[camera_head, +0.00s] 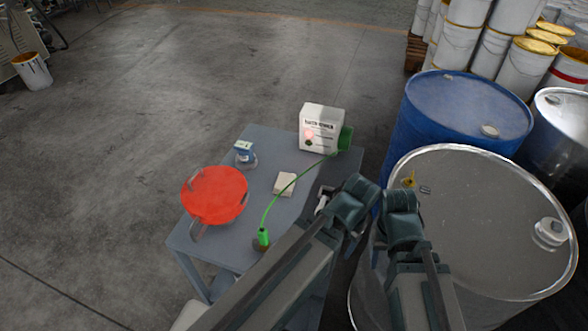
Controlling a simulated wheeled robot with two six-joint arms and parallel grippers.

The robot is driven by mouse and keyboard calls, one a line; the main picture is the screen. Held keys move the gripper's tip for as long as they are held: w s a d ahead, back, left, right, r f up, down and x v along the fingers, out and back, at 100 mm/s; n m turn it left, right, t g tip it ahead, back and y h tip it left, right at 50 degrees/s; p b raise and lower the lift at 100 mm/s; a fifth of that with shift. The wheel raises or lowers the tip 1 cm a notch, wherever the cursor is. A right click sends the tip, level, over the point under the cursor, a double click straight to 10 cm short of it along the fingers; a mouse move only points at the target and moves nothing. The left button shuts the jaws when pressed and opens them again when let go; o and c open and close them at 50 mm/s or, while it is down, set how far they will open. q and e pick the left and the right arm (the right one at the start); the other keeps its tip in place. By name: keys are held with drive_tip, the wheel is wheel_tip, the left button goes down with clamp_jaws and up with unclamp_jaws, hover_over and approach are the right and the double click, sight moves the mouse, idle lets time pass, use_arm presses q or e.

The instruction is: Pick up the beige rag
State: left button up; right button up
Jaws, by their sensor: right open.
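The beige rag (285,184) lies folded and flat on the grey table (263,147), near its middle. My right gripper (322,201) is small in view at the table's right side, to the right of and slightly nearer than the rag. It is open and apart from the rag; my own arm links partly hide it. My left gripper does not show.
A red round lid-like item (214,195) is left of the rag. A small blue-and-white container (244,151) stands behind it. Large drums (468,105) crowd the right.

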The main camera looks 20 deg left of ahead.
use_arm(q)
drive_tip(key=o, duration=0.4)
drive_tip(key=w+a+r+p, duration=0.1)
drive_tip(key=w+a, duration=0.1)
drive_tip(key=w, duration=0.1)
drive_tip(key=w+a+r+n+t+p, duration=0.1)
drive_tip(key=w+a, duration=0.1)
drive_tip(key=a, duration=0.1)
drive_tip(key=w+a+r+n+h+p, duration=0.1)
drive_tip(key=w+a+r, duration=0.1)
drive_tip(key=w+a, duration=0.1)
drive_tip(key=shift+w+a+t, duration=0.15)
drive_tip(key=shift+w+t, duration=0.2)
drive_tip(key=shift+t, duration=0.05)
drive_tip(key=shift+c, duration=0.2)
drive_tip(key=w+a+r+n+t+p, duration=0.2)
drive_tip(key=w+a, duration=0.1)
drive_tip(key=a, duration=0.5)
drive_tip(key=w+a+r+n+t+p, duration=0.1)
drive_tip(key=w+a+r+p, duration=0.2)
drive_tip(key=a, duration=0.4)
drive_tip(key=b, duration=1)
hover_over(285, 180)
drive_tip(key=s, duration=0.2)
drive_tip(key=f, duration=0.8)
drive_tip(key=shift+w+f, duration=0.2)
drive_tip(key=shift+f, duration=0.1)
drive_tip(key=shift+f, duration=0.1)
